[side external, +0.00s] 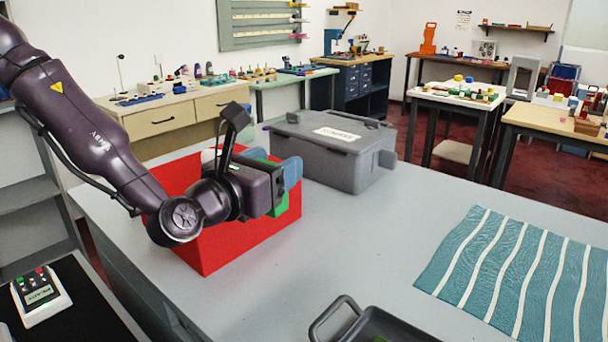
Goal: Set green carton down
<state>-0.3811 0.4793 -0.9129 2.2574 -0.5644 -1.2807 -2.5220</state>
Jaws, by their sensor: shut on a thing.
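My gripper (279,187) is shut on the green carton (282,207). Only parts of the carton show, as the gripper body covers much of it. The carton is upright at the right side of a large red box (245,242), overlapping its upper edge in the picture. I cannot tell whether the carton is above the box, inside it or beside it, or whether it touches anything. A rounded blue piece (293,171) shows right beside the carton; I cannot tell if it is a fingertip.
A grey lidded bin (345,168) with a white label stands behind. A teal striped cloth (520,270) lies at the right. A dark handled tray (385,328) is at the front edge. The grey counter (350,240) is clear in the middle.

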